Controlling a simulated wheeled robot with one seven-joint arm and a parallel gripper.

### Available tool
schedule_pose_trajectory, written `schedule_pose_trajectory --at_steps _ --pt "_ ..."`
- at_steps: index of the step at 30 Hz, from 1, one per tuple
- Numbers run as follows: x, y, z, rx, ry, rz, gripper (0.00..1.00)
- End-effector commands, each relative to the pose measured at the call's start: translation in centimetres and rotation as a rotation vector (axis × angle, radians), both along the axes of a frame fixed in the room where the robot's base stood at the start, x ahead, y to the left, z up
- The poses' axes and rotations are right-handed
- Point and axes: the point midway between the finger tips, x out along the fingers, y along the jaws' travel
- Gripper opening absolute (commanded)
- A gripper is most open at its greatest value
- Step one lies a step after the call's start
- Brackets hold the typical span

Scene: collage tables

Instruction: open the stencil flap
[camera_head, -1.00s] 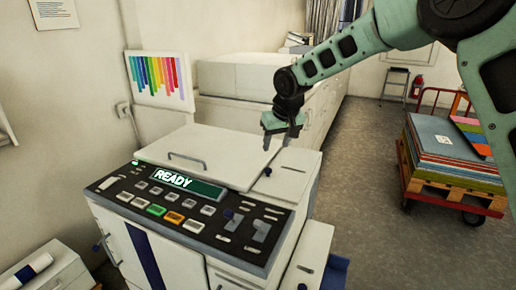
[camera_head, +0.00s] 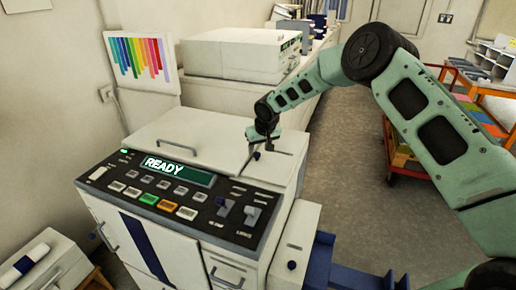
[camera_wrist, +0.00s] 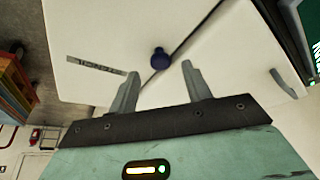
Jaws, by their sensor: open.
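The stencil flap (camera_head: 276,169) is a pale panel on the right of the printer's top, and it lies flat. The wrist view shows the flap (camera_wrist: 120,35) with a printed label reading STENCIL (camera_wrist: 95,65). A dark blue knob (camera_wrist: 160,57) sits by the flap's edge, next to the seam; in the head view the knob (camera_head: 256,156) is small beneath the hand. My gripper (camera_wrist: 160,69) is open and empty. Its two fingertips point at the knob, one to each side, with gaps between. In the head view my gripper (camera_head: 262,147) hangs just above the flap, its fingers partly hidden.
The printer's control panel (camera_head: 175,190) shows READY in front of a large lid with a handle (camera_head: 176,146). Another pale machine (camera_head: 235,55) stands behind. A red cart (camera_head: 405,172) stands on the floor at right, partly behind my arm.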

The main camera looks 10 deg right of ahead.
Motion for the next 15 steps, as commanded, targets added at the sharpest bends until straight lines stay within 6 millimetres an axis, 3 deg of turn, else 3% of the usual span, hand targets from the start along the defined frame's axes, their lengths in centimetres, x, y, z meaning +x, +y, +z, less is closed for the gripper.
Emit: schedule_pose_trajectory --at_steps 6,15 --pt "0.9 0.2 -2.2 0.001 0.002 -0.001 0.49" --pt "1.2 0.2 -3.0 0.0 0.0 -0.001 0.49"
